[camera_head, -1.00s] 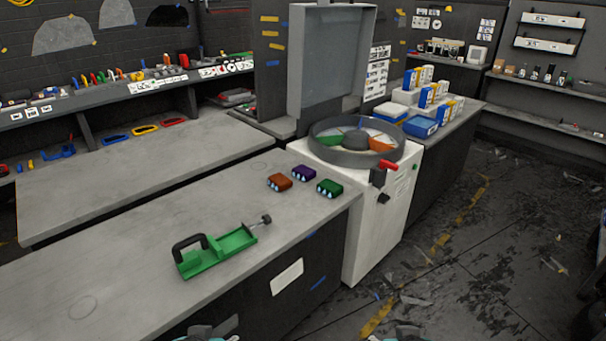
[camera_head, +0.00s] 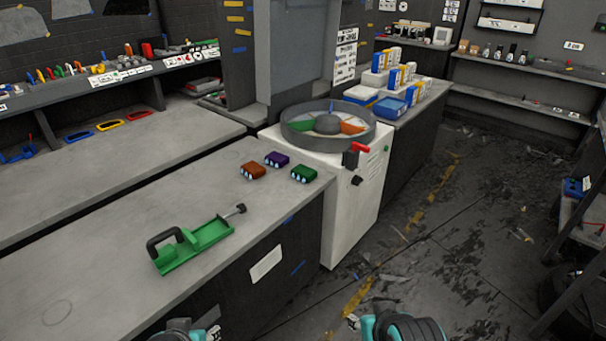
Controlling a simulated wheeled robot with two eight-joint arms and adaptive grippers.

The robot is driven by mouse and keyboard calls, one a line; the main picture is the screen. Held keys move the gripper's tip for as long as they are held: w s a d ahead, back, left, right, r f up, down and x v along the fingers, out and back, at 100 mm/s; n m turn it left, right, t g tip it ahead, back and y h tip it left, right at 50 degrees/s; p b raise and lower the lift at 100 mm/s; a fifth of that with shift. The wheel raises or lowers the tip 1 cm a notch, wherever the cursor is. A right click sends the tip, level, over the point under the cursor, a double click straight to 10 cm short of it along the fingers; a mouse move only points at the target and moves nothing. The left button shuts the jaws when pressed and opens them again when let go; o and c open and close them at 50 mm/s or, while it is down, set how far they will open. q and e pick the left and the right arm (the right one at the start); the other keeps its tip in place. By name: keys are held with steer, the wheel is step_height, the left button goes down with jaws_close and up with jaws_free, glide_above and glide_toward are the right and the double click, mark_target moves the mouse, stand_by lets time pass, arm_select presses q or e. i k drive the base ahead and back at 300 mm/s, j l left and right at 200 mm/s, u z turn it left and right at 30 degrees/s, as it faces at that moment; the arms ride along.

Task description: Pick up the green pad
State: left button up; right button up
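The green pad (camera_head: 304,173) lies on the grey workbench (camera_head: 110,231) near its right end. It is a small dark green block with light tips along its front side. An orange-brown pad (camera_head: 253,171) and a purple pad (camera_head: 277,159) lie beside it to the left. My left gripper (camera_head: 213,332) shows only in part at the bottom edge, in front of the bench. My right gripper (camera_head: 352,321) is at the bottom, over the floor. Both are well away from the pads, and whether their fingers are open is unclear.
A green clamp-like tool with a black handle (camera_head: 193,243) lies on the bench front. A white machine with a round divided tray (camera_head: 327,125) stands just behind the pads. Blue and yellow boxes (camera_head: 392,103) stand behind it. The bench around the pads is clear.

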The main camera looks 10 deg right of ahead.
mark_target(306, 173)
steer(key=i+l+z, duration=0.25)
steer(key=i+z, duration=0.25)
steer(key=i, duration=0.5)
steer(key=i+j+z, duration=0.2)
steer(key=i+z, duration=0.3)
steer(key=i, duration=0.5)
